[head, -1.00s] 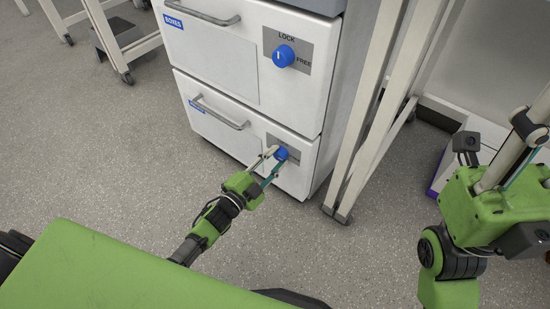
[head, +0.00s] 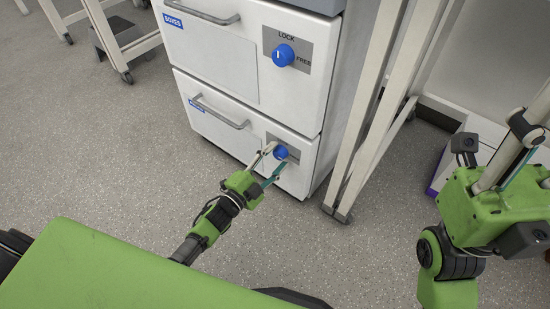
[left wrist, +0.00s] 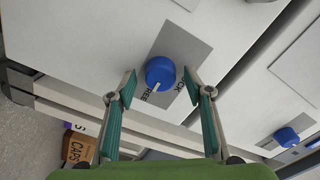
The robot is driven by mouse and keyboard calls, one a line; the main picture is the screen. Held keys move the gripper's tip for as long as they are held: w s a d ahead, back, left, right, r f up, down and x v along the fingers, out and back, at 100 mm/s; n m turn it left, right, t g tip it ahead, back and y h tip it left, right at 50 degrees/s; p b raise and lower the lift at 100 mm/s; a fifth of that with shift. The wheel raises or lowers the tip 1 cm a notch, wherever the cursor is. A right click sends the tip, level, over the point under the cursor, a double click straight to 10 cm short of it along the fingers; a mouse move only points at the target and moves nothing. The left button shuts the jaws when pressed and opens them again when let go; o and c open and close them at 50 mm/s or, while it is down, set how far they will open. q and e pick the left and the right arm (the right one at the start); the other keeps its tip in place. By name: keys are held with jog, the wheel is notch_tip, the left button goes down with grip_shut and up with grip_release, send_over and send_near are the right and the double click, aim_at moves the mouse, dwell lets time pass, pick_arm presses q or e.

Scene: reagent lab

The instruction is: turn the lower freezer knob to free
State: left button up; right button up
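The lower freezer knob (head: 281,153) is a round blue dial on a grey plate on the white lower drawer. In the left wrist view the knob (left wrist: 160,73) has its white mark pointing toward the word FREE, away from LOCK. My left gripper (head: 270,164) is open, with its fingers spread in front of the knob. In the left wrist view the left gripper's tips (left wrist: 163,82) stand on either side of the knob, apart from it. My right gripper (head: 525,135) is at the right, away from the freezer; its opening is unclear.
The upper drawer has a similar blue knob (head: 283,55) beside LOCK and FREE. Drawer handles (head: 219,110) stick out to the left of the knobs. A white frame leg (head: 368,130) stands just right of the freezer. The floor in front is clear.

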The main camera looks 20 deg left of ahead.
pick_arm(q)
jog(key=v, duration=1.2)
dwell(0.3)
